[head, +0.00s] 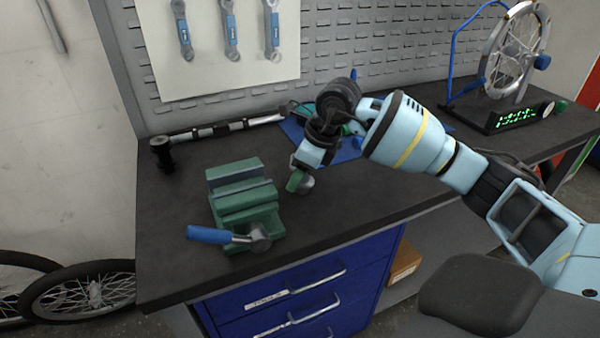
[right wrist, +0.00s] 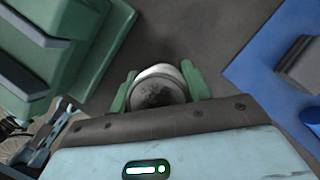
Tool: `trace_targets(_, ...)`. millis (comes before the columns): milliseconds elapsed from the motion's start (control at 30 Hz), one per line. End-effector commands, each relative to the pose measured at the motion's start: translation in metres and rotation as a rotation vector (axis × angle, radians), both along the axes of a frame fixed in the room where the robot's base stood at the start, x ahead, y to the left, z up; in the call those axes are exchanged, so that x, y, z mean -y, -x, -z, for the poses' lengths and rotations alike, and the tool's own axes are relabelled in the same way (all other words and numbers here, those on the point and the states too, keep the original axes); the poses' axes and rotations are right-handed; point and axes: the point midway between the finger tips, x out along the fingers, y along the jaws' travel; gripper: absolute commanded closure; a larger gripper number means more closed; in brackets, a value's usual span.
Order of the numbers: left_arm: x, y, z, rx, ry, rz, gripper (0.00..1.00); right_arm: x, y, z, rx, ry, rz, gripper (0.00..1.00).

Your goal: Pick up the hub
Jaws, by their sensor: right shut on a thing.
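The hub (right wrist: 158,90) is a round, silvery-grey piece with a dark face, seen between the green fingers of my right gripper (right wrist: 155,88) in the right wrist view. In the head view my right gripper (head: 299,183) is over the bench, just right of the green vise, and the hub (head: 306,184) shows as a small grey part at its fingers. The gripper is shut on the hub. Whether the hub touches the bench top is hard to tell. My left gripper does not show.
The green vise (head: 243,190) stands on the dark workbench (head: 350,205), with a blue handle (head: 209,235) at its front. A blue mat (head: 345,152) lies behind my right gripper. A wheel on a stand (head: 515,50) is at the back right. Bench space right of the vise is clear.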

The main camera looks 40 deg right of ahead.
Motion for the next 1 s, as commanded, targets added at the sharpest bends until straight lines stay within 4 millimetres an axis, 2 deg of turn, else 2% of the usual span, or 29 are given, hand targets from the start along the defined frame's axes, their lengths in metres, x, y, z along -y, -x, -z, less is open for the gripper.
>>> trace_targets(300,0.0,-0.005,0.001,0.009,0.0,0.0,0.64,-0.001,0.002,-0.036,0.004,0.0,-0.001,0.82)
trace_targets(800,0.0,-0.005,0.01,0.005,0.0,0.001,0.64,-0.031,0.104,-0.042,0.001,0.003,-0.003,0.82)
trace_targets(1000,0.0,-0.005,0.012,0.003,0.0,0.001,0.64,-0.041,0.134,-0.045,0.001,0.002,-0.002,0.82)
